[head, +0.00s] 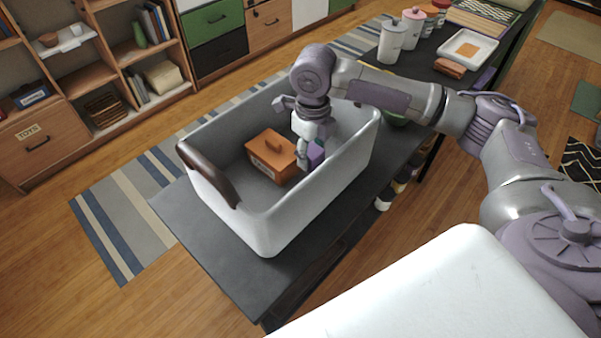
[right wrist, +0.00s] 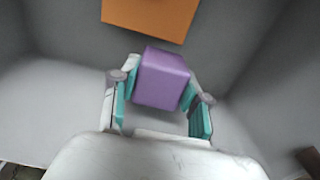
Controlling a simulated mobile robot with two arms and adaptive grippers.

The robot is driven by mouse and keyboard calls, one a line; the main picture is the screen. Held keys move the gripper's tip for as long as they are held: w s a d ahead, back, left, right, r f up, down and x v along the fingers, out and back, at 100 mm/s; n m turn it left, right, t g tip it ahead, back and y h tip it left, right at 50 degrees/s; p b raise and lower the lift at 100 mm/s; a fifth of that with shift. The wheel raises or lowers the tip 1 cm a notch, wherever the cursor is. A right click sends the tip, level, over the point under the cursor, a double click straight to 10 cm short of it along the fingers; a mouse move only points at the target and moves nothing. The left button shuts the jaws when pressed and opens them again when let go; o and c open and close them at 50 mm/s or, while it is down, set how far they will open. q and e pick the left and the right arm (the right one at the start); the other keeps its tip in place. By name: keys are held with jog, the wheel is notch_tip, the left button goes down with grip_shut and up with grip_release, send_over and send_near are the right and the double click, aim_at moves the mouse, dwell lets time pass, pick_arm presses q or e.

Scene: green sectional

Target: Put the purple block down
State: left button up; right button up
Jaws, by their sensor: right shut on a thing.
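The purple block (head: 316,153) shows beside my right gripper (head: 306,155) in the head view, inside a large white tub (head: 275,229). In the right wrist view the purple block (right wrist: 162,79) sits between the teal-padded fingers of my right gripper (right wrist: 160,100), which is shut on it. The tub's grey inside surrounds it there. I cannot tell whether the block touches the tub's floor. My left gripper is not in view.
An orange box (head: 272,155) with a lid and label stands in the tub, left of the gripper. The tub has a brown handle (head: 207,172) and stands on a dark table (head: 180,221). Canisters (head: 392,41) and a tray (head: 467,48) are farther back.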

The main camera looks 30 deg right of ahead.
jog(key=a+f, duration=0.1)
jog(key=a, duration=0.1)
jog(key=shift+s+a+f, duration=0.3)
jog(key=shift+a+f, duration=0.05)
jog(key=shift+f, duration=2)
jog(key=o, duration=1.2)
jog(key=shift+f, duration=0.1)
jog(key=shift+o, duration=0.2)
notch_tip(320, 180, up, 12)
jog(key=shift+p, duration=0.3)
